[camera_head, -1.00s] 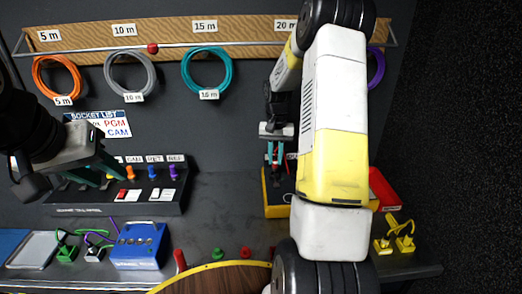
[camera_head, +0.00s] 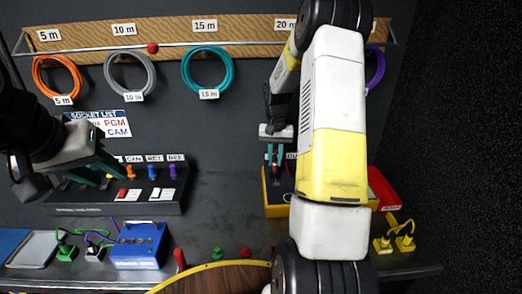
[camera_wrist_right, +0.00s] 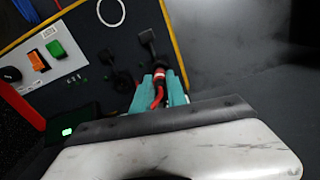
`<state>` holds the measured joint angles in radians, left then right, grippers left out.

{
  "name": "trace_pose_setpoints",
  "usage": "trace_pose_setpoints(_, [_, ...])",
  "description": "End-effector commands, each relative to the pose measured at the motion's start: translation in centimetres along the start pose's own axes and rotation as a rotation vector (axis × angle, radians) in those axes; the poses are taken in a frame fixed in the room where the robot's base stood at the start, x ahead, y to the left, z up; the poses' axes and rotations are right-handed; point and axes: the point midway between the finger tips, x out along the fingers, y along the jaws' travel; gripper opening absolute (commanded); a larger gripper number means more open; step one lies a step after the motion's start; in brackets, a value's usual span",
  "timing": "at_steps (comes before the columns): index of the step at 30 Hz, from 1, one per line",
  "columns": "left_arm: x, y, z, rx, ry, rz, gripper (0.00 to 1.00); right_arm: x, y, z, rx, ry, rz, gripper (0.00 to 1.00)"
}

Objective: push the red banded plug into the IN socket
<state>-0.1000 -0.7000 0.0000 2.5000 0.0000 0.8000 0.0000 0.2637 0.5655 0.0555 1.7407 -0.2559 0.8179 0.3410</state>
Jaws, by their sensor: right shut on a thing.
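My right gripper (camera_head: 275,155) comes down over the yellow-edged box (camera_head: 275,211) right of centre in the head view. In the right wrist view its teal fingers (camera_wrist_right: 160,84) are shut on the red banded plug (camera_wrist_right: 159,74), red with a pale band, with a red lead (camera_wrist_right: 157,98) below it. The plug's tip is at the dark panel (camera_wrist_right: 85,72) of the box; I cannot tell how deep it sits. The IN socket and its label cannot be made out. My left gripper (camera_head: 102,169) is open and empty above the left switch panel.
The wrist view shows a black plug (camera_wrist_right: 148,40) close beside the held plug, and orange (camera_wrist_right: 38,60) and green (camera_wrist_right: 56,49) switches. In the head view, a blue box (camera_head: 138,246) and a red case (camera_head: 383,189) stand on the bench.

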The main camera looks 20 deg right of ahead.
Motion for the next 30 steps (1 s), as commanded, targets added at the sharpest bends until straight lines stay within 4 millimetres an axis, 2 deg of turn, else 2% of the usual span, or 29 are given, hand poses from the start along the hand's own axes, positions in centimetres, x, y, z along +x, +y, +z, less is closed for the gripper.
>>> trace_pose_setpoints(20, [0.0,0.0,0.0,0.000,0.000,0.000,0.36,1.7,0.0,0.0,0.000,0.000,0.000,0.00])
trace_pose_setpoints(21, [0.0,0.0,0.0,0.000,0.000,0.000,0.36,1.7,0.0,0.0,0.000,0.000,0.000,0.25])
trace_pose_setpoints(24, [0.0,0.0,0.0,0.000,0.000,0.000,0.36,1.7,0.0,0.0,0.000,0.000,0.000,0.43])
trace_pose_setpoints(30, [0.0,0.0,0.0,0.000,0.000,0.000,0.36,1.6,0.0,0.0,0.000,0.000,0.000,0.43])
